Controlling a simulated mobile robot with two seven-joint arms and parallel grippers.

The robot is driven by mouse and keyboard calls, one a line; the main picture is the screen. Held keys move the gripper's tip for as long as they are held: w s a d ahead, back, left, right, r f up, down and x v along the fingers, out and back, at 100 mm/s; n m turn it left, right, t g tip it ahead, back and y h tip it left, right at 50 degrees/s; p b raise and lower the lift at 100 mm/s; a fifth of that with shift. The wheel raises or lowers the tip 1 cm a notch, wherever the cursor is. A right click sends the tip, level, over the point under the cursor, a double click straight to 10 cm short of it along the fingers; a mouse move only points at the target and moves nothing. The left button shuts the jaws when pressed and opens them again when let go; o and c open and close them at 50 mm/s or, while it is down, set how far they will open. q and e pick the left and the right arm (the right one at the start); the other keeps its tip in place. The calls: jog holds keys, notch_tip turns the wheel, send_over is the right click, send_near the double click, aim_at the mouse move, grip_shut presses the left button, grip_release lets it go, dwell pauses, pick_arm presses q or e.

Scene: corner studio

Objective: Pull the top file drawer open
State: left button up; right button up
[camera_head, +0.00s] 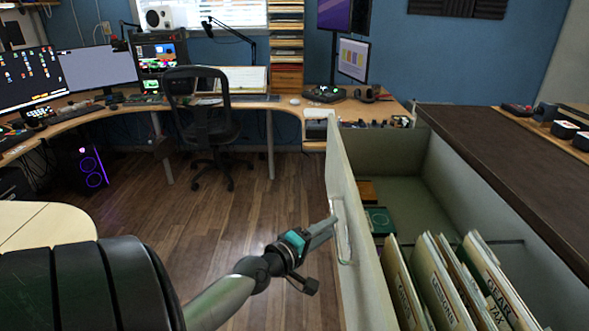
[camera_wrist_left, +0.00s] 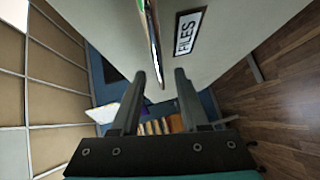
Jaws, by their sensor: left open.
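The top file drawer (camera_head: 398,168) is pulled out, and its open inside shows in the head view. It holds several labelled file folders (camera_head: 440,285) and a green box (camera_head: 379,221). Its pale front panel (camera_head: 347,182) faces left and bears a metal handle (camera_head: 343,232). My left gripper (camera_head: 333,222) is at this handle. In the left wrist view, the open fingers (camera_wrist_left: 160,76) lie on either side of the handle bar (camera_wrist_left: 154,40), beside a FILES label (camera_wrist_left: 188,32). I cannot tell whether they touch the bar. My right gripper is out of view.
A dark countertop (camera_head: 505,165) runs along the right of the drawer. Wooden floor (camera_head: 235,205) lies clear to the left of the drawer front. A black office chair (camera_head: 205,120) stands by the curved desk (camera_head: 225,104) at the back. A pale tabletop (camera_head: 45,222) is at the left.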

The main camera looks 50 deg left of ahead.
pick_arm(q)
jog(key=s+d+r+b, duration=0.1)
jog(key=s, duration=1)
jog(key=shift+s+r, duration=0.3)
jog(key=shift+r, duration=0.05)
jog(key=shift+f, duration=0.1)
jog(key=s+d+f+m+g, duration=0.1)
jog(key=s+f+m+g, duration=0.25)
jog(key=f, duration=1.05)
jog(key=s+d+f+m+g, duration=0.1)
jog(key=s+f+m+g, duration=0.3)
jog(key=f, duration=1)
jog(key=s+d+f+m+g+h, duration=0.1)
jog(key=s+d+f+m+g, duration=0.7)
jog(key=s+d+f+m, duration=0.4)
jog(key=s+d+f, duration=0.5)
jog(key=s+f, duration=0.2)
jog(key=s, duration=0.1)
jog(key=shift+s, duration=0.15)
